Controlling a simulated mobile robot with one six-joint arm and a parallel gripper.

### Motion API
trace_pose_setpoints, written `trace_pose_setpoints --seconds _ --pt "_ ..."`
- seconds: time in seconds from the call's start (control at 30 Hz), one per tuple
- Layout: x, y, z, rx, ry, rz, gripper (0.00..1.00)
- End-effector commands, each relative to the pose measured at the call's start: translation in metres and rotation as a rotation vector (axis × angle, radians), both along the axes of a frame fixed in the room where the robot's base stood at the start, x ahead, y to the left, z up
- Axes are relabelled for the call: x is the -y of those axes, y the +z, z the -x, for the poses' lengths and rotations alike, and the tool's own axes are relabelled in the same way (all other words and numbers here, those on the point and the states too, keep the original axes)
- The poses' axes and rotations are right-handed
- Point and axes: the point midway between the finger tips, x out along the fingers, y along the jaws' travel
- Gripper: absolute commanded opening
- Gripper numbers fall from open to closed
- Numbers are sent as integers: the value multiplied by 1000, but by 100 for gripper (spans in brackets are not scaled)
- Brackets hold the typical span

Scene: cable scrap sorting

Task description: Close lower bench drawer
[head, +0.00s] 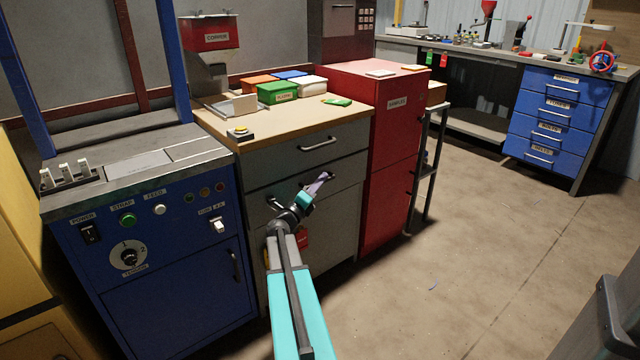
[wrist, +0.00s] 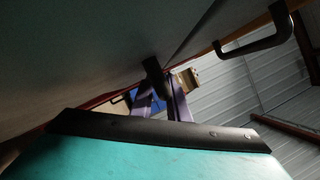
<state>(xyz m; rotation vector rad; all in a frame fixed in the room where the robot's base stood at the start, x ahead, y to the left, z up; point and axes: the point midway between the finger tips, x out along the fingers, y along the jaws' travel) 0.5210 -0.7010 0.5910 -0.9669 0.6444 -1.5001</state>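The bench has a grey front with an upper drawer (head: 290,158) and a lower bench drawer (head: 345,199) below it. The lower drawer looks nearly flush in the head view, but I cannot tell whether a small gap remains. My gripper (head: 318,184) is at the lower drawer's front, its purple fingers close to the dark handle, which it partly hides. In the wrist view the fingers (wrist: 162,98) stand apart beside a dark bar (wrist: 152,75), probably that handle. Contact or grip on it is unclear.
The upper drawer's handle (head: 318,145) is just above my gripper and shows in the wrist view (wrist: 255,38). A blue control cabinet (head: 175,290) stands left, a red cabinet (head: 392,150) right. Colored bins (head: 277,94) sit on the bench top.

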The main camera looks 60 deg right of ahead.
Motion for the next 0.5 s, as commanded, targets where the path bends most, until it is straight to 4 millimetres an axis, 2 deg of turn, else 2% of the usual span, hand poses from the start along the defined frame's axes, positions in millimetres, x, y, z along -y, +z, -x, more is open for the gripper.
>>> trace_pose_setpoints --seconds 0.27,0.5 --pt "-2 -1 -2 0 6 -2 19" --pt "-22 -3 0 0 5 -2 19"
